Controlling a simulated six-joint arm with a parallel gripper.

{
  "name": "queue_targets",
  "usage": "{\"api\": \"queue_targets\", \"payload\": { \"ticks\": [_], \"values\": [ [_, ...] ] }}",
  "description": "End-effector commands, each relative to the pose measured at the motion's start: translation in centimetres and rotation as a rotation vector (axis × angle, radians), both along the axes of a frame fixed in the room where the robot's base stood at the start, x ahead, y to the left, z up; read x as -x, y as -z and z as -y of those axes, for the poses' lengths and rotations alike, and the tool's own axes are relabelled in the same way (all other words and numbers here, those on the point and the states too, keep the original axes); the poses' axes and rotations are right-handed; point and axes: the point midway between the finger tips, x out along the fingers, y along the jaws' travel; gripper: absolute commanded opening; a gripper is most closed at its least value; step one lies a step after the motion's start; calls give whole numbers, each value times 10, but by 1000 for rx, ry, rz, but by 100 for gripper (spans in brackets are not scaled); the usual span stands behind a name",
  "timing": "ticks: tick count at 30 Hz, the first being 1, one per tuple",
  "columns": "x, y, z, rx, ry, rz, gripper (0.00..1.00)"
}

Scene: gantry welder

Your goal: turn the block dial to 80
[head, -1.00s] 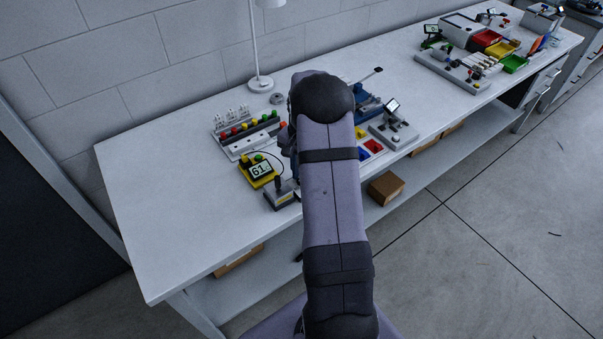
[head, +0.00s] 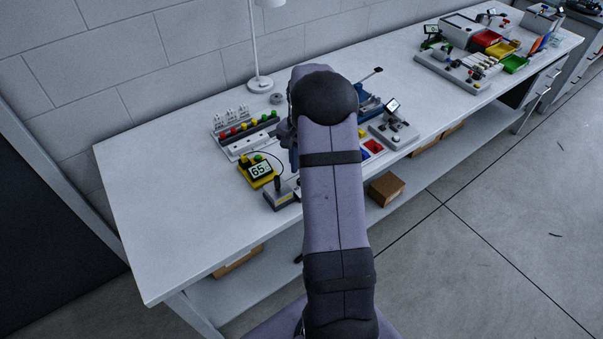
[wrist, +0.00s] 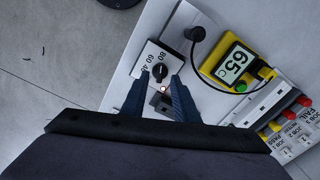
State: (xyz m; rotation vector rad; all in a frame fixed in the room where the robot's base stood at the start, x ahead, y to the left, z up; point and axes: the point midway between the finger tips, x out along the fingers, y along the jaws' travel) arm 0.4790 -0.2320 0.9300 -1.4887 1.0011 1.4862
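The block dial (wrist: 160,72) is a black knob on a white plate marked 40, 60 and 80 in the wrist view. In the head view my arm hides it. A small red light (wrist: 163,89) glows near the knob.
A grey box with a black stick (head: 279,196) stands by the display. Behind it is a panel of coloured knobs (head: 245,135). A white lamp (head: 261,84) stands at the wall. The left bench top (head: 170,210) is clear.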

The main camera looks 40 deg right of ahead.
Motion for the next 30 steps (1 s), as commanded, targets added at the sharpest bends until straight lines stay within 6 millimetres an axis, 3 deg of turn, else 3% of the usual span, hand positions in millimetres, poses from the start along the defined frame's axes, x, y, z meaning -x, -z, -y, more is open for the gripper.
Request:
{"api": "queue_targets", "payload": {
  "ticks": [6, 12, 30],
  "values": [
    [-1, -30, 1, 3, 0, 6, 27],
    [-1, -46, 1, 2, 1, 3, 27],
    [1, -49, -6, 1, -20, 1, 27]
  ]
}}
